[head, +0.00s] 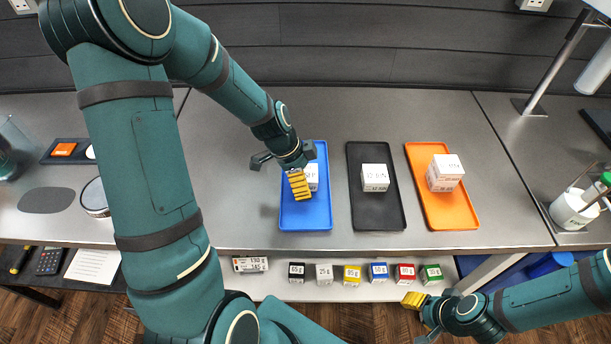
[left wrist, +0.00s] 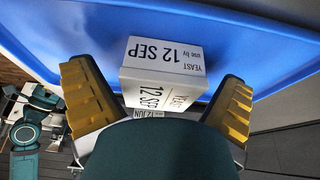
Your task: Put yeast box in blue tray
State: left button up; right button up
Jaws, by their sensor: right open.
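A white yeast box (head: 312,177) stands in the blue tray (head: 306,222), partly hidden by my left gripper (head: 299,184). In the left wrist view the box (left wrist: 165,57) reads "YEAST use by 12 SEP". It lies between the yellow fingers of the left gripper (left wrist: 160,100), with gaps at both sides, so that gripper looks open. The blue tray (left wrist: 235,45) is behind the box there. A strip reading "12 JUN" shows low in that view, mostly hidden. My right gripper (head: 416,302) is open and empty, low at the front right.
A black tray (head: 380,217) holds a white box (head: 375,178). An orange tray (head: 455,215) holds stacked white boxes (head: 445,172). A lower shelf (head: 335,290) bears several small coloured boxes. Bare counter lies behind the trays. A beaker (head: 572,210) stands at right.

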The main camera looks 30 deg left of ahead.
pick_arm(q)
jog(key=shift+a+r, duration=0.1)
jog(key=shift+r, duration=0.35)
jog(key=p+v, duration=0.2)
jog(key=v, duration=0.9)
jog(key=shift+r, duration=0.15)
jog(key=shift+s, duration=0.1)
